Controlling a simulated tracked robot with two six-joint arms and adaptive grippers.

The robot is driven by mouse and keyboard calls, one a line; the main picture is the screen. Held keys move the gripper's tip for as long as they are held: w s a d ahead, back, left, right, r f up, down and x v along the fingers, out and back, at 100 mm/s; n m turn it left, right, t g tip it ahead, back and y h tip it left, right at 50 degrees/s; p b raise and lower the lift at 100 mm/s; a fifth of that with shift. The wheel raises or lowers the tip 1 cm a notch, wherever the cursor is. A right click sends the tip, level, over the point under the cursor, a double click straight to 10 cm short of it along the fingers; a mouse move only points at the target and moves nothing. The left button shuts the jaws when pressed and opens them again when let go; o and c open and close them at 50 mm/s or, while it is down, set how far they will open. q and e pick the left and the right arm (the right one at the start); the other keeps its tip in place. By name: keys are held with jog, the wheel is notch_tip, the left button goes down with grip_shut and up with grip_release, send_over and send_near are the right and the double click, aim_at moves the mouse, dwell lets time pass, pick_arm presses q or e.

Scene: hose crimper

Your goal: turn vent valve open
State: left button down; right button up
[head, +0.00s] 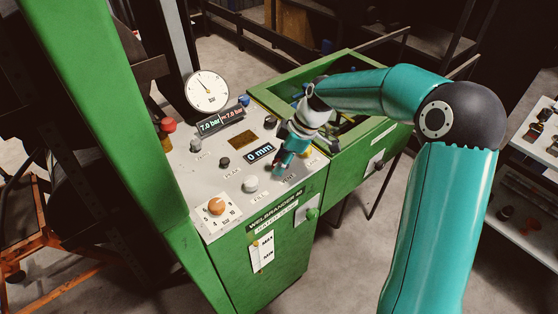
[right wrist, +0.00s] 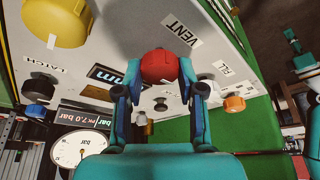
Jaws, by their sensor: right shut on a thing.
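The vent valve is a round red knob (right wrist: 159,66) beside the VENT label (right wrist: 181,30) on the sloped panel, seen in the right wrist view. My right gripper (right wrist: 160,72) has one finger on each side of the knob and is shut on it. In the head view my right gripper (head: 282,163) reaches down onto the panel next to the VENT label. There it hides most of the knob.
The panel (head: 205,165) on the green machine carries a round gauge (head: 207,90), a 7.0 bar display (head: 220,122), a 0 mm display (head: 258,153), a white knob (head: 250,184) and an orange dial (head: 216,207). A yellow knob (right wrist: 58,20) stands near the gripper.

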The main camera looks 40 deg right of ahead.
jog(key=shift+a, duration=0.2)
jog(key=shift+c, duration=0.2)
jog(key=shift+d, duration=0.15)
jog(key=shift+f+m+b, duration=0.1)
jog(key=shift+m+b, duration=0.2)
jog(key=shift+b, duration=0.05)
jog(key=m+h+b, duration=0.1)
jog(key=m+b, duration=0.1)
jog(key=shift+f+m+t, duration=0.1)
jog(key=shift+m+t, duration=0.2)
jog(key=shift+t, duration=0.1)
jog(key=m+h+b, duration=0.1)
jog(key=m+b, duration=0.1)
jog(key=m, duration=0.1)
jog(key=shift+m+t, duration=0.3)
jog(key=m+h+b, duration=0.1)
jog(key=m+b, duration=0.1)
jog(key=m, duration=0.1)
jog(key=shift+s+f+m+h+b, duration=0.1)
jog(key=shift+m+h+b, duration=0.2)
jog(key=shift+h+b, duration=0.1)
jog(key=m+b, duration=0.2)
jog(key=m+h, duration=0.1)
jog(key=shift+a+m+b, duration=0.25)
jog(key=shift+m+b, duration=0.05)
jog(key=shift+b, duration=0.1)
jog(key=shift+m+g+h+b, duration=0.4)
jog(key=shift+m+h+b, duration=0.45)
jog(key=shift+m, duration=1.05)
jog(key=shift+a, duration=0.1)
